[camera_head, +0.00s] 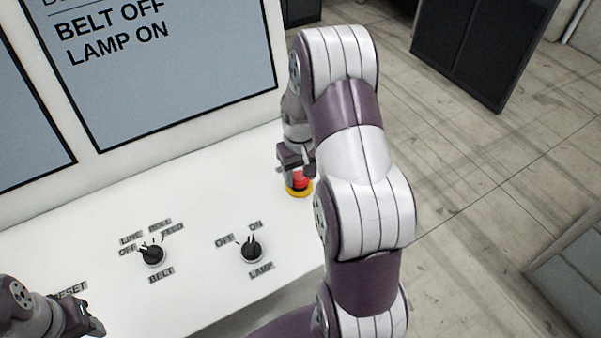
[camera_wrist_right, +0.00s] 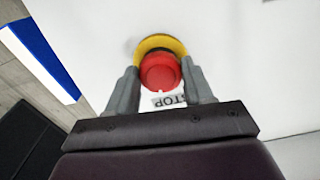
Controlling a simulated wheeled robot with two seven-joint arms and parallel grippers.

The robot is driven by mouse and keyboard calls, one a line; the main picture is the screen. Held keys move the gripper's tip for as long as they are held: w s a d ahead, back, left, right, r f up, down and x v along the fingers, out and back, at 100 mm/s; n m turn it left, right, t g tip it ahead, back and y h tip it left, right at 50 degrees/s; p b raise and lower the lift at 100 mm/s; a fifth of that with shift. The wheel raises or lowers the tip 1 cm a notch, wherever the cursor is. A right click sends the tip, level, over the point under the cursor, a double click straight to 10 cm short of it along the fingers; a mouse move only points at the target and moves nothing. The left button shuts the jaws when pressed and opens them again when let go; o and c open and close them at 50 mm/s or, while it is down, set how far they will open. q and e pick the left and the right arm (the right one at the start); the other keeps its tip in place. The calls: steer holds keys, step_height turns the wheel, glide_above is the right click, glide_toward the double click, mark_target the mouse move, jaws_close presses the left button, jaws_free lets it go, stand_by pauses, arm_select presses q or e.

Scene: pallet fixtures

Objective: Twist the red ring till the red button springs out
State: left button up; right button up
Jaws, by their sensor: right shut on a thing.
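The red button (camera_head: 299,180) with its red ring sits on a yellow round base (camera_head: 302,192) at the right end of the white panel. In the right wrist view the red button (camera_wrist_right: 160,72) is between the two fingers of my right gripper (camera_wrist_right: 160,85), over the yellow base (camera_wrist_right: 160,42). My right gripper (camera_head: 297,168) is shut on the red ring. I cannot tell the ring apart from the button cap. My left gripper (camera_head: 90,322) is at the bottom left corner, away from the button; its jaw opening is unclear.
The white panel (camera_head: 210,205) carries a black BELT knob (camera_head: 153,254) and a black LAMP knob (camera_head: 251,248). A display (camera_head: 150,60) behind reads BELT OFF, LAMP ON. A STOP label (camera_wrist_right: 170,101) lies by the button. My right arm crosses the panel's right edge.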

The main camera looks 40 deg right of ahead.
steer(key=shift+w+r+m, duration=0.15)
steer(key=shift+r+m, duration=0.05)
steer(key=shift+m, duration=0.9)
steer(key=o, duration=1)
steer(key=shift+f, duration=0.1)
steer(key=shift+o, duration=0.3)
steer(key=shift+w+d+f, duration=0.1)
steer(key=shift+w+f, duration=0.05)
steer(key=shift+w, duration=0.05)
